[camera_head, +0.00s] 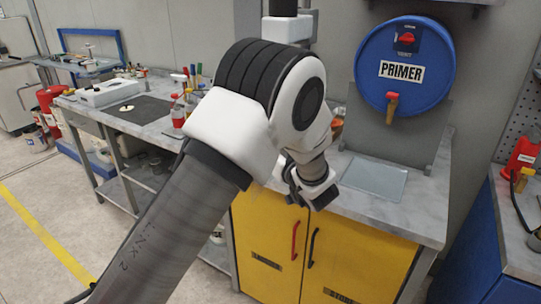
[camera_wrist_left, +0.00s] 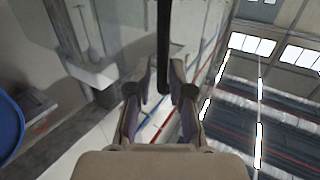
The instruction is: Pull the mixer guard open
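In the left wrist view a straight black bar (camera_wrist_left: 164,40) runs down from the top edge between the fingers of my left gripper (camera_wrist_left: 164,78). The fingers stand apart on both sides of the bar, with narrow gaps showing. It looks like a handle, but I cannot tell how it joins the mixer guard. In the head view my left arm hides most of the mixer's place. A white block with a dark cylinder (camera_head: 287,27) shows above my elbow, perhaps part of the mixer. My left wrist hangs over the yellow cabinet's front edge. My right gripper is not in view.
A blue PRIMER drum (camera_head: 405,65) with a tap hangs at right above the worktop (camera_head: 415,213). A clear plate (camera_head: 374,179) lies there. Yellow cabinet doors (camera_head: 270,245) are below. A blue bench (camera_head: 480,245) stands right, a cluttered bench (camera_head: 150,117) left. The left floor is free.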

